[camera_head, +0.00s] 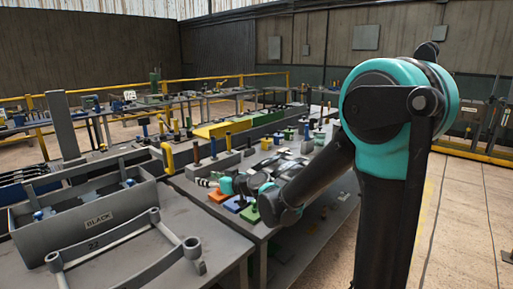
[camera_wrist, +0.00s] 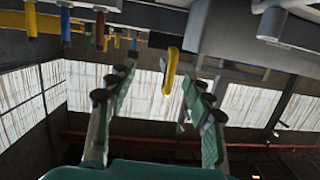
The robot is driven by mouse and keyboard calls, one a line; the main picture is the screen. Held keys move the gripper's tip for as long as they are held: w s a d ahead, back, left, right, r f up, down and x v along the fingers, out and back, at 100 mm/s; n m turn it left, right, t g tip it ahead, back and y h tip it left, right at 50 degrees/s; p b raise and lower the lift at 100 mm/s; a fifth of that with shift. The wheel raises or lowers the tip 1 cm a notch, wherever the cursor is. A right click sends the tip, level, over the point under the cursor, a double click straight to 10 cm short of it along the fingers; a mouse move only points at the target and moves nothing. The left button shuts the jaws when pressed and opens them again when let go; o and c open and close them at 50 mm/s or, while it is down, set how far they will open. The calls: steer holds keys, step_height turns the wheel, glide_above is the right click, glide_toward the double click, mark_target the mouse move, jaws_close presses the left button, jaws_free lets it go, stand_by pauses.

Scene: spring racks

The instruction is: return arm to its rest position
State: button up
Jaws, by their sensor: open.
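My arm rises at the right of the head view, with a teal joint, and bends down to the left over the workbench (camera_head: 222,255). My gripper (camera_head: 207,182) is partly hidden by my forearm and small against the bench clutter. In the wrist view my gripper (camera_wrist: 160,88) shows two teal fingers with dark pads, spread apart. I see nothing held between them. The wrist picture looks turned upside down. A yellow part (camera_wrist: 172,72) shows in the gap, beyond the fingers; its distance is unclear.
A grey bin marked BLACK (camera_head: 60,232) and a grey frame marked 22 (camera_head: 110,240) are at the left front. Coloured blocks (camera_head: 238,203) lie near my gripper. Several upright posts (camera_head: 196,152) stand behind. Open floor (camera_head: 470,215) lies at right.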

steer(key=s+d+f+m+g+h, duration=0.1)
steer(key=s+d+f+m+h, duration=0.2)
steer(key=d, duration=0.9)
steer(key=s+d+f+m+g+h, duration=0.2)
steer(key=s+d+f+h, duration=0.3)
steer(key=s+d+f, duration=0.5)
steer(key=s+d+f+m+g+h, duration=0.2)
steer(key=s+d+f+m+h, duration=0.2)
steer(key=d, duration=1.1)
steer(key=s+f+m, duration=0.1)
steer(key=s+f, duration=0.2)
steer(key=s, duration=0.2)
steer(key=shift+s+d, duration=0.35)
steer(key=shift+s, duration=0.05)
